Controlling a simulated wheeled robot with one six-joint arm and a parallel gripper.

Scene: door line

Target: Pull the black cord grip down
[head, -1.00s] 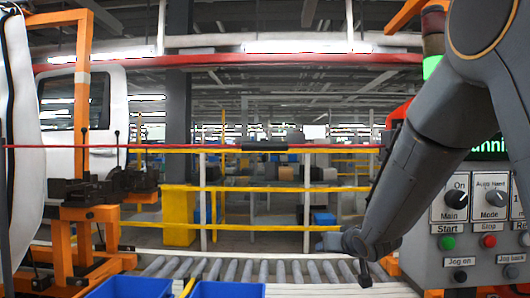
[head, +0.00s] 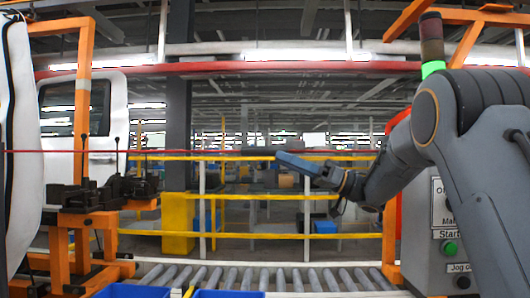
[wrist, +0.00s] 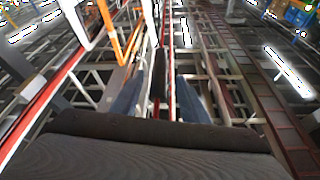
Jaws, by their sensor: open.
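The black cord grip (head: 257,153) is a dark cylinder on a thin red cord (head: 110,151) stretched level across the head view. My gripper (head: 284,158) has blue fingers and is at about the height of the cord, its tips just right of the grip in the picture. In the wrist view the grip (wrist: 160,75) shows between and beyond the two open blue fingers (wrist: 160,100), with the red cord beside it. I cannot tell whether a finger touches it. Nothing is held.
A roller conveyor (head: 270,277) runs below, with blue bins (head: 228,294) in front. White door panels (head: 100,110) on an orange stand (head: 82,120) are at left. A control panel (head: 437,230) stands at right, partly behind my arm. Yellow rails (head: 250,196) are beyond.

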